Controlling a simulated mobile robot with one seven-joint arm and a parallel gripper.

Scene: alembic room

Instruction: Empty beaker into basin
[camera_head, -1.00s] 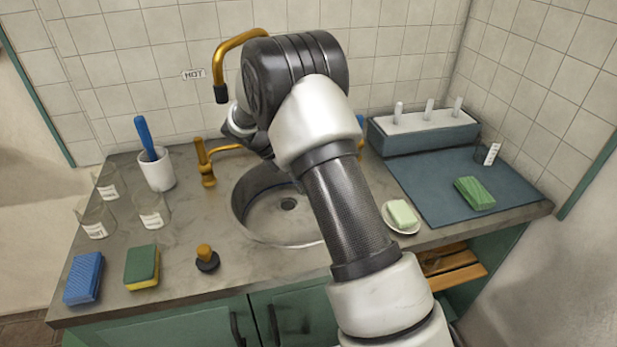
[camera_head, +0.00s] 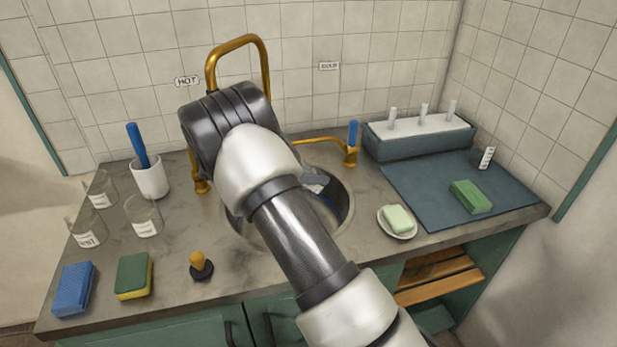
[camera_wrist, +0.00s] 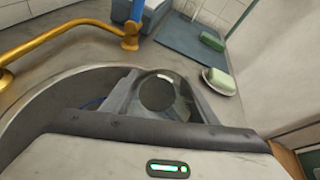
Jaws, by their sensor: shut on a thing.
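My gripper (camera_wrist: 160,86) is shut on a clear glass beaker (camera_wrist: 157,94) between its two fingers in the wrist view. The beaker is tilted, with a dark round end showing. In the head view my arm hides most of the gripper and beaker; part of my gripper (camera_head: 316,180) shows over the right side of the round basin (camera_head: 343,213). The basin also shows in the wrist view (camera_wrist: 45,105). A little blue shows inside the basin in both views; I cannot tell whether it is liquid.
A brass faucet (camera_head: 240,42) and blue-handled tap (camera_head: 352,148) stand behind the basin. Several labelled glass beakers (camera_head: 145,216) and a white cup (camera_head: 151,178) stand left. Sponges (camera_head: 134,275), a stopper (camera_head: 200,266), soap (camera_head: 398,218) and a blue mat (camera_head: 425,195) lie around.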

